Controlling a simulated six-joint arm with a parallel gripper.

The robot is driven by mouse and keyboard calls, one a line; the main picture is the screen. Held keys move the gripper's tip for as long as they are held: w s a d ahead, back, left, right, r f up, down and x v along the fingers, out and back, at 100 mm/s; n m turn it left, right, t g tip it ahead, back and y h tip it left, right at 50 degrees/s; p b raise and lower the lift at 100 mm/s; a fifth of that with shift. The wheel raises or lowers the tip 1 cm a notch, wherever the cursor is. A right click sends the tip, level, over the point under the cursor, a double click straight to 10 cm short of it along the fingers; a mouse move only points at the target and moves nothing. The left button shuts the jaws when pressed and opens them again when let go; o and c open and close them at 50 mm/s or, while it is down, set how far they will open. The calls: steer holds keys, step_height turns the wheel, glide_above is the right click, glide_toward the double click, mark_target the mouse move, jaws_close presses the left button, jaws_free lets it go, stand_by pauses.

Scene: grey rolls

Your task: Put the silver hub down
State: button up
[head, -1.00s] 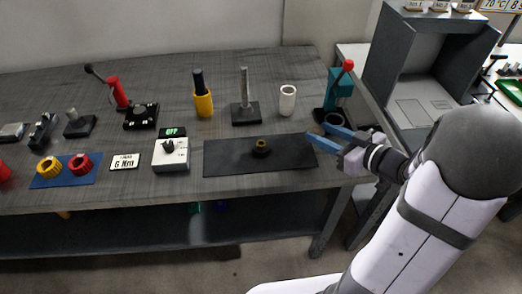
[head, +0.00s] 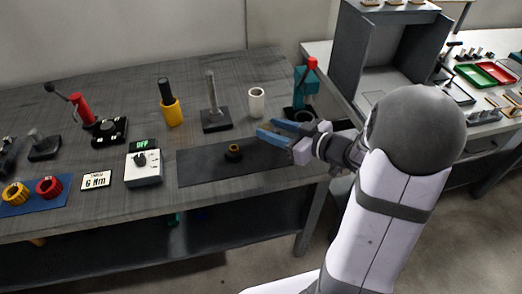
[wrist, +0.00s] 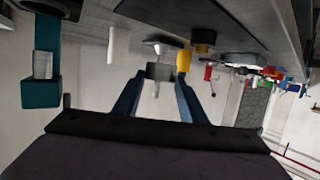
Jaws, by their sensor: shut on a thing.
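My gripper (head: 266,128) has blue fingers and is above the back right part of the dark mat (head: 206,171), clear of its surface. It is shut on a small grey piece, which I take for the silver hub (wrist: 160,71), between the fingertips in the wrist view. In the head view the hub is too small and covered to make out clearly.
A white cup (head: 256,102), a post on a black base (head: 215,121) and a yellow cup (head: 172,112) stand behind the mat. A teal press (head: 306,85) with a red knob is at the right. A dial box (head: 143,168) is left of the mat, whose right front is bare.

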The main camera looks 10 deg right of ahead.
mark_target(272, 155)
steer(key=shift+f+b, duration=0.65)
steer(key=shift+f, duration=2.9)
steer(key=shift+f, duration=0.1)
steer(key=shift+f, duration=0.1)
steer(key=o, duration=1.4)
steer(key=shift+r, duration=0.25)
steer(key=v, duration=1.2)
steer(key=shift+p, duration=0.4)
